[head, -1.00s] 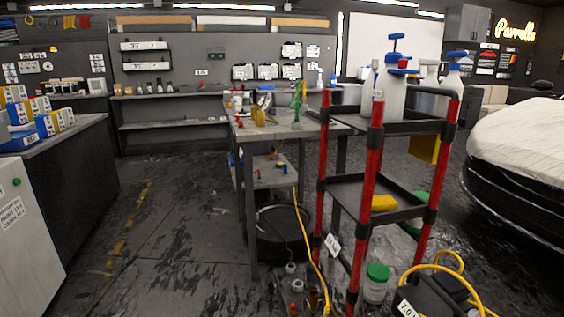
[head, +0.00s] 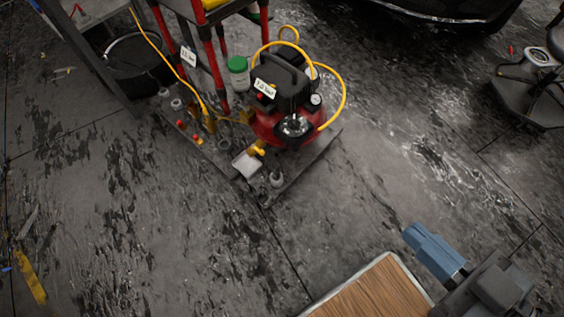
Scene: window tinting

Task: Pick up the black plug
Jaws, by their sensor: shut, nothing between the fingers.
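I cannot make out a black plug for certain in the head view. Several small parts lie on a grey mat (head: 300,165) around a red and black compressor (head: 285,110), too small to tell apart. Among them are red-capped pieces (head: 181,124), brass-coloured fittings (head: 208,122) and small grey pieces (head: 176,104). My gripper (head: 413,236), with blue fingers, is at the lower right. It is shut and empty, apart from the compressor and the small parts.
A red-posted cart (head: 207,50) stands behind the compressor, with a green-lidded jar (head: 238,73) beside it. A yellow hose (head: 341,95) loops around the compressor. A black tub (head: 135,65) is at upper left. A stool base (head: 525,95) is at right.

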